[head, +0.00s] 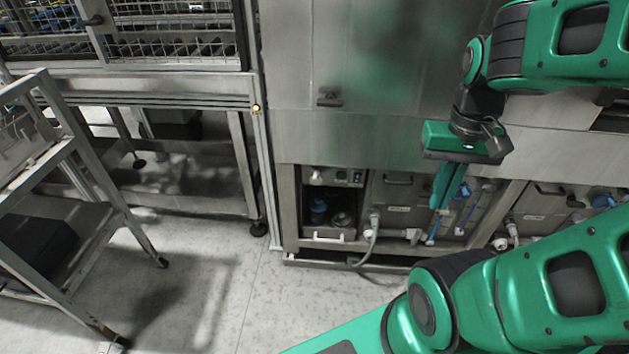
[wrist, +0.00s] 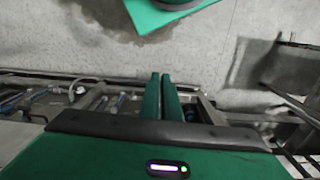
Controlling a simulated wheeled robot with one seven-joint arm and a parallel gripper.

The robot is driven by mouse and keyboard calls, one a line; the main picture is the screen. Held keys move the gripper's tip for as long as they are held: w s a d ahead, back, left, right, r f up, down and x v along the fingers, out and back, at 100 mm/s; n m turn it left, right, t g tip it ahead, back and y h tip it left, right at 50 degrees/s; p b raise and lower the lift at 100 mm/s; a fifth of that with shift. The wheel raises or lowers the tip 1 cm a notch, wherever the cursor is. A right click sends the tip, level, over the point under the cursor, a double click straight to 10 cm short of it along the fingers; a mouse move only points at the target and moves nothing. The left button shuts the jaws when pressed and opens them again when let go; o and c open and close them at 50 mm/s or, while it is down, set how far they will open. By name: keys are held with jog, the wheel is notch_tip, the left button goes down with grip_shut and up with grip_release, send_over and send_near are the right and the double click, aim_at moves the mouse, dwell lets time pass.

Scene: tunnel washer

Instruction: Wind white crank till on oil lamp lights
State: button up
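A small control panel (head: 335,177) sits at the top of an open bay low in the steel machine. A small white part (head: 316,175) at its left looks like the white crank; its shape is too small to make out. Small dark fittings stand to its right. I cannot tell which is the oil lamp or whether one is lit. My gripper (head: 438,205) points down in front of the machine, well right of the panel and apart from it. In the wrist view my gripper (wrist: 161,76) has its fingers almost together, with nothing seen between them.
Blue-topped containers (head: 318,210) stand in the bay below the panel. A grey hose (head: 372,240) hangs from a valve to the right. Blue-handled fittings line the machine's lower front. A steel cart (head: 100,200) stands at the left. The floor (head: 260,310) between is clear.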

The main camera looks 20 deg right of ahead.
jog(key=o, duration=0.5)
jog(key=shift+s+r, duration=0.15)
jog(key=shift+s, duration=0.3)
jog(key=shift+o, duration=0.8)
jog(key=shift+d, duration=0.15)
jog(key=w+d+f+n+h, duration=0.3)
jog(key=w+f+n+h, duration=0.4)
jog(key=w+f, duration=0.4)
jog(key=w+d+f+n+h, duration=0.3)
jog(key=w+f+n+h, duration=0.2)
jog(key=w+f+n, duration=0.6)
jog(key=n+t+y, duration=0.3)
jog(key=n+t, duration=1.3)
jog(key=n, duration=0.5)
send_near(315, 177)
jog(key=x, duration=0.7)
jog(key=f+x, duration=0.1)
jog(key=x, duration=0.3)
jog(key=shift+w+d, duration=0.1)
